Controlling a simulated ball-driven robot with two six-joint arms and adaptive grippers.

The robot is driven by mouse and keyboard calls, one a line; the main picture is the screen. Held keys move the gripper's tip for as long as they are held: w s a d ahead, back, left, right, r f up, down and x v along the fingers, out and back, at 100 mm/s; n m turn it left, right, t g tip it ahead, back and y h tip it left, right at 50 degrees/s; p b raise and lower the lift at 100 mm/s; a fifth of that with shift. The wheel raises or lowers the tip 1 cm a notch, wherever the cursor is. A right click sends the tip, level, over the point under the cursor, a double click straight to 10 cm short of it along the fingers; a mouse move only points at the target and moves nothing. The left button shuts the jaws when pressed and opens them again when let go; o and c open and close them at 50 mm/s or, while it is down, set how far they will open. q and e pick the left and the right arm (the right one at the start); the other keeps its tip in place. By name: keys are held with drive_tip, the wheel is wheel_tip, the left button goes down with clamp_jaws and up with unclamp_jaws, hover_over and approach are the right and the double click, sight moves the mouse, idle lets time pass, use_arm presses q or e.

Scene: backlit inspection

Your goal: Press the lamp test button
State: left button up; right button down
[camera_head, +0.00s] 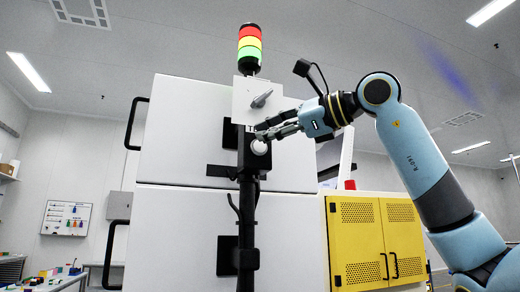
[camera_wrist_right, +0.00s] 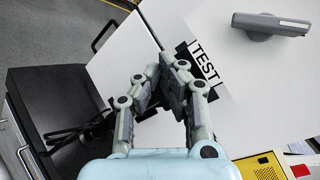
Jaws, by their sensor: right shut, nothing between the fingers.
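The lamp test button (camera_head: 258,147) is a round white cap on a small black box on the dark post, below a plate marked TEST. My right gripper (camera_head: 260,131) is shut and empty, its fingertips just above the button in the head view. I cannot tell whether they touch the box. In the right wrist view the closed fingers (camera_wrist_right: 161,68) lie beside the TEST label (camera_wrist_right: 205,65), and I cannot make out the button there. My left gripper is not in view.
A signal tower (camera_head: 250,45) of red, yellow and green tops the post. A grey rotary handle (camera_head: 262,99) sits on the light plate above the button. White machine panels (camera_head: 180,130) stand behind, with a yellow cabinet (camera_head: 375,240) at lower right.

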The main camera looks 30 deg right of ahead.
drive_tip(key=shift+s+a+b, duration=0.2)
drive_tip(key=shift+s+b, duration=0.05)
drive_tip(key=shift+s, duration=0.55)
drive_tip(key=shift+s+a+b, duration=0.2)
drive_tip(key=shift+s, duration=0.6)
